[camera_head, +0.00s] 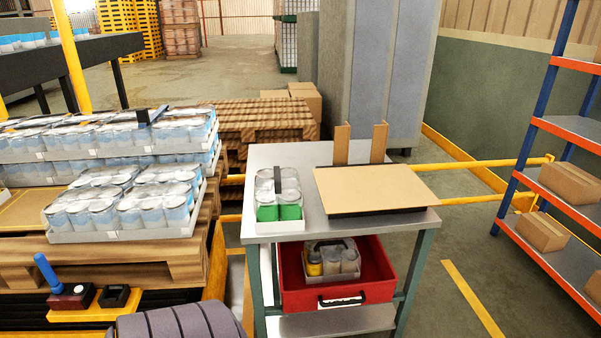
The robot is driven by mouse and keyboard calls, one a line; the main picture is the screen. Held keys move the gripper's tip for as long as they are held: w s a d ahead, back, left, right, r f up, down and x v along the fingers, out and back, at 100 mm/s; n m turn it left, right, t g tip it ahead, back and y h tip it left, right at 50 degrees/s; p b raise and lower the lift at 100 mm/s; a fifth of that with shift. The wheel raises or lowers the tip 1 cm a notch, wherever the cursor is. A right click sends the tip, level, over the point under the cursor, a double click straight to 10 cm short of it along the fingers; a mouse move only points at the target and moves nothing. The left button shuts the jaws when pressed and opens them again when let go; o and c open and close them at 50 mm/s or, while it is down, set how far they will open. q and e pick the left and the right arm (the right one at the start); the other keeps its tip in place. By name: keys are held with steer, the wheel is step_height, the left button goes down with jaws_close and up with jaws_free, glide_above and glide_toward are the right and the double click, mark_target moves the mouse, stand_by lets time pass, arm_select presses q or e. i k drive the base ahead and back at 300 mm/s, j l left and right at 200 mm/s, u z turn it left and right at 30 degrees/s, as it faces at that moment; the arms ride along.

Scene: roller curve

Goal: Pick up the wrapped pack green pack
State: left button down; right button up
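The wrapped green pack (279,205) stands upright on the left front part of the grey worktable (290,154). It holds several cans with pale tops and green lower parts, in clear wrap over a white tray, with a dark strip on top. A second wrapped pack (331,259), with one yellow item and grey ones, sits in the red bin (378,268) below the tabletop. Neither of my grippers shows in the head view. Nothing is seen touching the green pack.
A tan board (375,188) lies right of the green pack, with two upright brown pieces behind it. Pallets of blue-white can packs (122,203) stand left. A blue-orange shelf (545,120) with cartons stands right. Open floor (440,290) lies between table and shelf.

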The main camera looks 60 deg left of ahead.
mark_target(279, 201)
steer(key=u, duration=2.75)
steer(key=l+u, duration=1.1)
steer(key=l, duration=0.1)
